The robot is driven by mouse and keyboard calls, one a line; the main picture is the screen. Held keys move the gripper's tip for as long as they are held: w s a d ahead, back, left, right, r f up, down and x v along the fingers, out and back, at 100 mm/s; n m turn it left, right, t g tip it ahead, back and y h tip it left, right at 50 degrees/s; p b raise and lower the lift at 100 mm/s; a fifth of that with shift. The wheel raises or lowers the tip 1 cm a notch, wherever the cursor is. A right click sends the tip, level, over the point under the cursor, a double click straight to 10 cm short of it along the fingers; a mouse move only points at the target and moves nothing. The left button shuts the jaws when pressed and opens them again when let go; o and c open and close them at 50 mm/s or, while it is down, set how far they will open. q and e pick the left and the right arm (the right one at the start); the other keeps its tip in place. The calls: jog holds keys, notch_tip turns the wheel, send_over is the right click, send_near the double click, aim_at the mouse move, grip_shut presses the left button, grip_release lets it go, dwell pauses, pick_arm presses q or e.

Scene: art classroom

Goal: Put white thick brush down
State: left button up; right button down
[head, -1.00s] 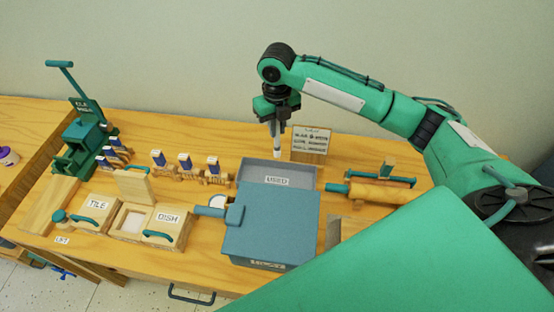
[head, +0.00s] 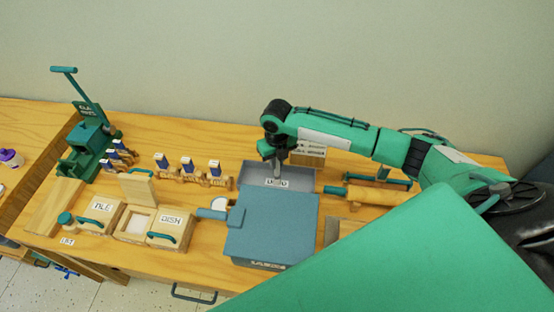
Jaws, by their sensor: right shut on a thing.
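My right gripper (head: 275,162) points down at the grey-blue open bin (head: 300,178) marked with a label, at the back of the table. It is shut on the white thick brush, of which only a small pale part may show below the fingers; the bin's front and the gripper hide the rest. I cannot tell whether the brush touches the bin floor. My left gripper is not in view.
A blue lidded box (head: 272,228) stands directly in front of the bin. A small sign (head: 312,153) stands behind my gripper. Labelled wooden boxes (head: 165,228), blue-capped items (head: 187,168) and a green press (head: 92,140) stand left.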

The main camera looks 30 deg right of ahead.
jog(key=shift+f, duration=0.1)
jog(key=c, duration=1.4)
grip_release()
jog(key=shift+r, duration=0.5)
notch_tip(320, 180, up, 10)
jog(key=b, duration=0.3)
jog(key=shift+r, duration=0.6)
